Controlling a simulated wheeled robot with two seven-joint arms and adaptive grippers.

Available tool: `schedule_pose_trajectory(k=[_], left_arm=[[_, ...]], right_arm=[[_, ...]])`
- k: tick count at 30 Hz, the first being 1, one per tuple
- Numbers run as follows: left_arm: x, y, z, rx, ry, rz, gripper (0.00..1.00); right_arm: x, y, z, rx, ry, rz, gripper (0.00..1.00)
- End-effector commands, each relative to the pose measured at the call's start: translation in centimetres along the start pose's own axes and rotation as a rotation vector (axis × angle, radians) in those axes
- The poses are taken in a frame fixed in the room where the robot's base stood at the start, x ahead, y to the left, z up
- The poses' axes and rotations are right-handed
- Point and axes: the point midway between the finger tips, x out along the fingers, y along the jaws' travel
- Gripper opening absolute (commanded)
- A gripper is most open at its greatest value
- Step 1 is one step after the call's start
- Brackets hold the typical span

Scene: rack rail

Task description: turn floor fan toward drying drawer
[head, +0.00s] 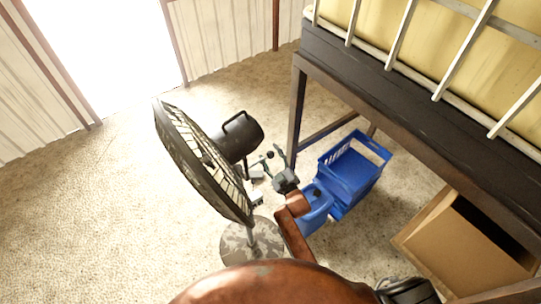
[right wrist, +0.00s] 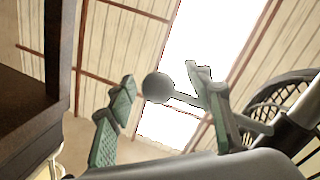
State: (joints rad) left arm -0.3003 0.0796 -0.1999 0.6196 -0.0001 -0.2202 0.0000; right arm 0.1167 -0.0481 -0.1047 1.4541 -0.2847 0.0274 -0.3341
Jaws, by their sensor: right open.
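The floor fan (head: 205,160) stands on a round mottled base (head: 248,243), with its dark cage facing left and its black motor housing (head: 238,138) on the right side. My right gripper (head: 270,165) is just right of the fan, its green-padded fingers open. In the right wrist view, a grey ball knob (right wrist: 157,87) on a short rod sits between the open fingers (right wrist: 160,92); contact cannot be told. The fan cage (right wrist: 285,105) shows at the right there. A brown open-topped drawer or box (head: 465,250) is at lower right. My left gripper is not in view.
A dark table (head: 420,110) carries a white-barred rack with yellow panels (head: 390,30). Below it are a blue crate (head: 350,175) and a blue container (head: 314,208), close to my right wrist. The floor left of the fan is clear.

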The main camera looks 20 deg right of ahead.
Motion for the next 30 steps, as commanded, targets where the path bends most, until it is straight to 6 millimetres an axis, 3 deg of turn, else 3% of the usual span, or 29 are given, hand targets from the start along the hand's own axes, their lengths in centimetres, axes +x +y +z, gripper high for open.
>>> schedule_pose_trajectory(k=[6,26,30], left_arm=[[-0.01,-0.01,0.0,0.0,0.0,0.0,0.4],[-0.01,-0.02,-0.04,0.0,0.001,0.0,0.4],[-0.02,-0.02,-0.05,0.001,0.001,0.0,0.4]], right_arm=[[0.03,0.0,-0.01,0.0,0.0,0.0,0.47],[0.02,0.05,-0.09,0.001,0.002,0.001,0.02],[0.03,0.04,-0.13,0.002,0.003,0.001,0.0]])
